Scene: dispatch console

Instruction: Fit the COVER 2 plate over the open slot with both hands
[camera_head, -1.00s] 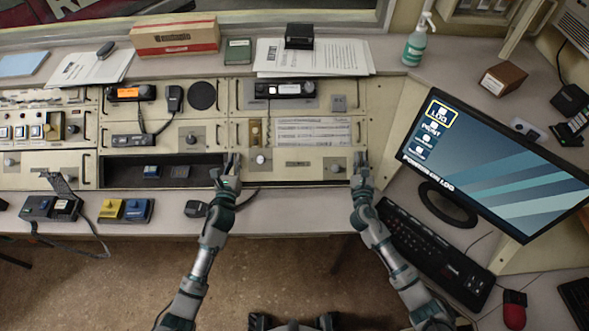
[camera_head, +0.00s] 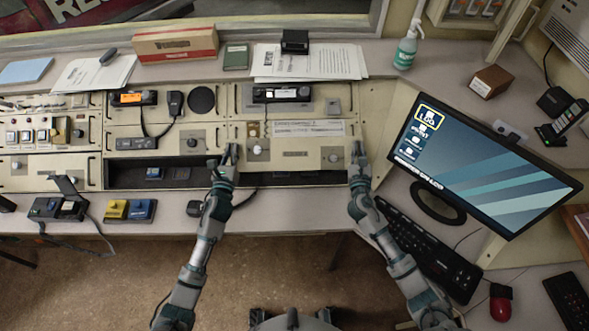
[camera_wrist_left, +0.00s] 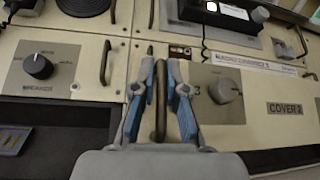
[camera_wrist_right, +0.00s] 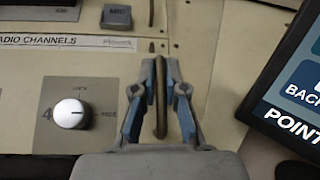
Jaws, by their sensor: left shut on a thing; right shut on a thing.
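The COVER 2 plate (camera_head: 295,166) is a cream panel with a knob near each end, a dark label and a handle at each side. Its label shows in the left wrist view (camera_wrist_left: 285,108). My left gripper (camera_head: 230,153) is shut on the plate's left handle (camera_wrist_left: 161,105). My right gripper (camera_head: 357,153) is shut on its right handle (camera_wrist_right: 160,100). The plate is held level in front of the console, overlapping the lower part of the radio channels card (camera_head: 310,128). The dark open slot (camera_head: 290,179) shows as a strip below the plate.
The dark recess continues left, with small modules (camera_head: 153,174) inside. A monitor (camera_head: 480,165) and keyboard (camera_head: 430,245) stand close to my right arm. Yellow and blue blocks (camera_head: 129,210) and a black device (camera_head: 60,208) sit on the front ledge.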

